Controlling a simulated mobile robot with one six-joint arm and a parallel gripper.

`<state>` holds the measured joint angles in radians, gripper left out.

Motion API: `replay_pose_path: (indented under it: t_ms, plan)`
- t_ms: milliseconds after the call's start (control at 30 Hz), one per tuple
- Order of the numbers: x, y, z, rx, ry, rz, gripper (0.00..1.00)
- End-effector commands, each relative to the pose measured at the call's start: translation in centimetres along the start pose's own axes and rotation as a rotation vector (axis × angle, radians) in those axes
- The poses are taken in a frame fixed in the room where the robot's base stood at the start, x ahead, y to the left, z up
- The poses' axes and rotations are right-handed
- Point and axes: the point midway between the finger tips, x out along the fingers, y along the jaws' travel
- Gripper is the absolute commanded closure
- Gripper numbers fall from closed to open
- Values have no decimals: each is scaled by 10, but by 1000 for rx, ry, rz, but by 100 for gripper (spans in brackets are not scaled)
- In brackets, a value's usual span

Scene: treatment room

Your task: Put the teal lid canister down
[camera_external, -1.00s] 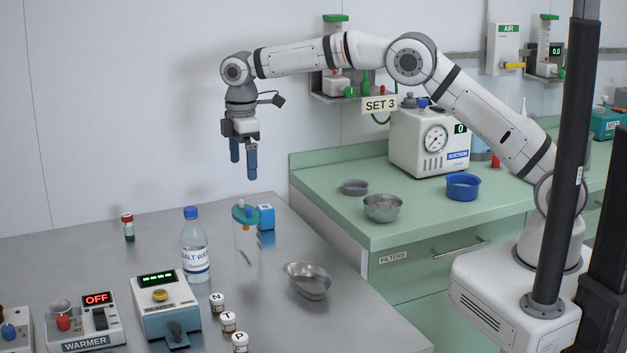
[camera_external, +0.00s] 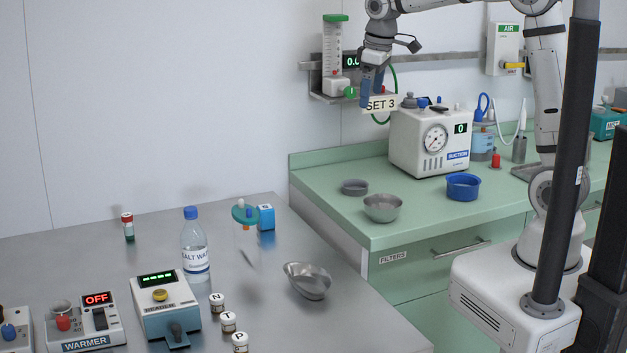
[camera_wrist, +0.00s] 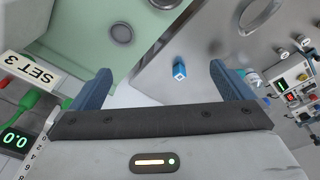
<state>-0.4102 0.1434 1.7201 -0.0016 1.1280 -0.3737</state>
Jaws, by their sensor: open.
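The teal lid canister (camera_external: 246,243) stands on the steel table, a clear body under a teal lid (camera_external: 240,216) with small coloured ports on top. It stands between the salt water bottle (camera_external: 194,250) and a blue cube (camera_external: 266,217). My gripper (camera_external: 370,92) is up and to the right of the canister, in front of the wall rail, well apart from it. In the wrist view my gripper (camera_wrist: 160,85) shows two blue fingers spread wide with nothing between them. I cannot make out the canister in the wrist view.
A steel scoop-shaped bowl (camera_external: 307,281), a reader box (camera_external: 165,305), a warmer (camera_external: 85,325) and several small jars occupy the table front. The green counter (camera_external: 330,170) at right holds bowls and a suction unit (camera_external: 430,140). The SET 3 sign (camera_external: 381,104) is close to my gripper.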

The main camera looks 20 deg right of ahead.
Motion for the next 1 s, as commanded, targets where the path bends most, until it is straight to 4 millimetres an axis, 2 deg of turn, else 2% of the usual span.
replay_pose_path:
  t_ms: [33, 167, 300, 400, 500, 600, 700, 1000]
  plan:
    - [-10, 9, 31, 73, 13, 12, 0]
    - [-19, 20, 102, 251, 41, 39, 0]
    - [-18, 17, 176, 442, 72, 69, 0]
    - [-12, 10, 222, 565, 93, 88, 0]
    - [-2, 0, 257, 662, 110, 104, 0]
    - [6, -8, 280, 729, 120, 114, 0]
    - [10, -12, 290, 761, 128, 120, 0]
    - [12, -14, 293, 771, 127, 120, 0]
